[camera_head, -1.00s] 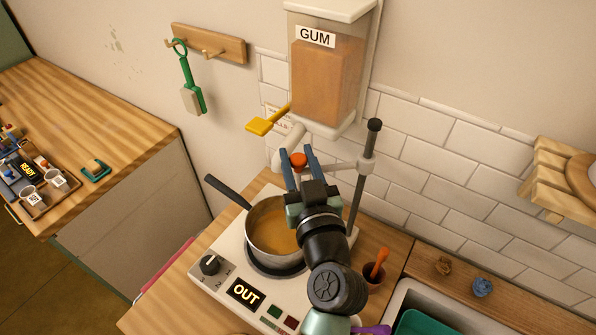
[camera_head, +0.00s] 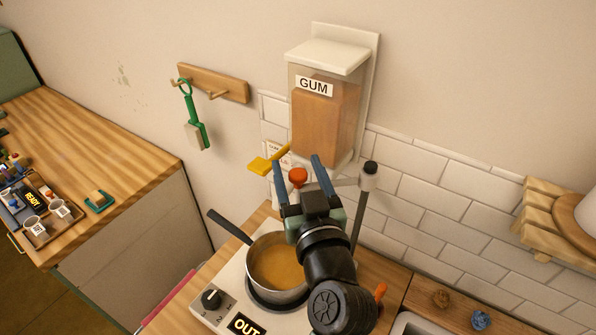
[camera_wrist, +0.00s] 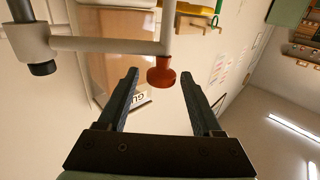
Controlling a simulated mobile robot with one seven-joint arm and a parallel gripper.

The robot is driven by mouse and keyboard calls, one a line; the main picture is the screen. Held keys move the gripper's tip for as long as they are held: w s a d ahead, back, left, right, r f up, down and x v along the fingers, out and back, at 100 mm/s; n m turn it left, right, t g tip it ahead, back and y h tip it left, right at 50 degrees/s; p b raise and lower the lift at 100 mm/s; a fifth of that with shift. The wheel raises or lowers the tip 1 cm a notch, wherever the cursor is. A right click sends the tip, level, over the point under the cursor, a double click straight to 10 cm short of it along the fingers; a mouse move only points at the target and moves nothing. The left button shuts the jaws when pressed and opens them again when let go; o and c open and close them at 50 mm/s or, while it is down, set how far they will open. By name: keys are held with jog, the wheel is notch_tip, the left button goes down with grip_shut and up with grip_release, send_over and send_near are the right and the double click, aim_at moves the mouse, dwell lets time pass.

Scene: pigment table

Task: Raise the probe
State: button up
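The probe's red knob (camera_head: 298,177) sits at the end of a pale horizontal arm (camera_head: 343,182) on an upright post (camera_head: 359,222). The arm's clamp is near the post's dark top. My gripper (camera_head: 296,157) is open, with one blue finger on each side of the knob. In the wrist view the red knob (camera_wrist: 161,73) lies between the open fingertips, with a gap on both sides. The pan (camera_head: 278,268) of amber liquid stands on the hot plate, below the knob. The probe's lower end is hidden.
The GUM hopper (camera_head: 325,125) with a yellow lever (camera_head: 268,162) hangs on the wall just behind. A green tool (camera_head: 194,122) hangs on a peg rail. A wooden shelf (camera_head: 538,224) is at the right. A counter (camera_head: 95,130) with a tray is at the left.

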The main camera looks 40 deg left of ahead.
jog(key=shift+f, duration=0.2)
jog(key=shift+s+d+f+b, duration=0.1)
jog(key=shift+s+d+b, duration=0.2)
jog(key=shift+d+b, duration=0.05)
jog(key=b+v, duration=0.5)
jog(key=v, duration=0.7)
